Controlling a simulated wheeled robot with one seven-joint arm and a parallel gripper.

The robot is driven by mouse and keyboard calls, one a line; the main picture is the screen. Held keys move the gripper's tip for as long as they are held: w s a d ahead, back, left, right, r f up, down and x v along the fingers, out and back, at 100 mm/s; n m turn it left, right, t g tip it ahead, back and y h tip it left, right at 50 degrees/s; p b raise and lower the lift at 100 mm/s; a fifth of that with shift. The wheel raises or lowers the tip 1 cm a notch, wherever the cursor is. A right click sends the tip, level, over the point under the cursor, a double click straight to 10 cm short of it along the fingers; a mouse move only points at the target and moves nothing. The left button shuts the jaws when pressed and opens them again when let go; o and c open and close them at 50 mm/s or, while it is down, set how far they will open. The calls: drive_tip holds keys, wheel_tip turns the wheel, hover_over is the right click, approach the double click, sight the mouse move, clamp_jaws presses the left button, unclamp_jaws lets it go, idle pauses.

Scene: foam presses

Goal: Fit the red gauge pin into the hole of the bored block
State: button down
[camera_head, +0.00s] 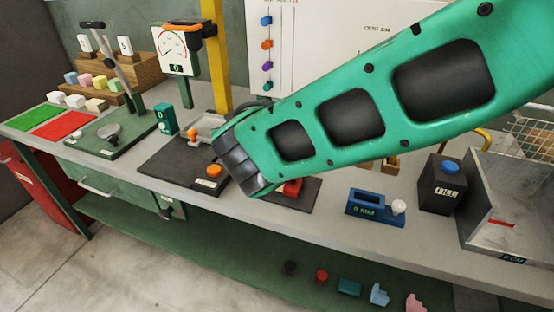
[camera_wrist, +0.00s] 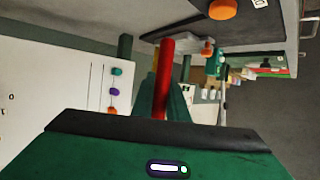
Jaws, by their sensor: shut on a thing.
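The red gauge pin (camera_wrist: 165,72) is a long plain red rod in the wrist view. My gripper (camera_wrist: 164,92) is shut on it, with green finger parts beside and behind the rod. The pin's free end points to the top of the wrist view and appears clear of any hole. In the head view my green arm hides the gripper and pin. I cannot make out the bored block for certain. A red piece (camera_head: 291,188) on a dark mat, partly hidden by my arm, shows no visible hole.
A black plate (camera_head: 158,166) with an orange knob (camera_head: 214,170) lies left of my arm's end; the knob also shows in the wrist view (camera_wrist: 222,8). A blue block (camera_head: 366,207), a black box (camera_head: 436,190) and a grey metal tray (camera_head: 500,180) stand to the right.

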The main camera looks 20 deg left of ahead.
drive_tip(key=shift+w+d+f, duration=0.45)
drive_tip(key=shift+d+f, duration=0.9)
drive_tip(key=shift+f, duration=0.25)
drive_tip(key=shift+w+d+f, duration=0.4)
drive_tip(key=shift+d+f, duration=1)
drive_tip(key=shift+f, duration=0.15)
drive_tip(key=shift+w+d+f, duration=0.45)
drive_tip(key=shift+d+f, duration=0.9)
drive_tip(key=shift+f, duration=0.25)
drive_tip(key=c, duration=1.7)
unclamp_jaws()
drive_tip(key=shift+c, duration=0.2)
drive_tip(key=shift+w+r, duration=0.1)
drive_tip(key=shift+r, duration=0.05)
drive_tip(key=shift+r, duration=0.1)
drive_tip(key=shift+s+d+r, duration=0.1)
drive_tip(key=shift+s, duration=0.15)
drive_tip(key=v, duration=1.1)
drive_tip(key=shift+r, duration=0.2)
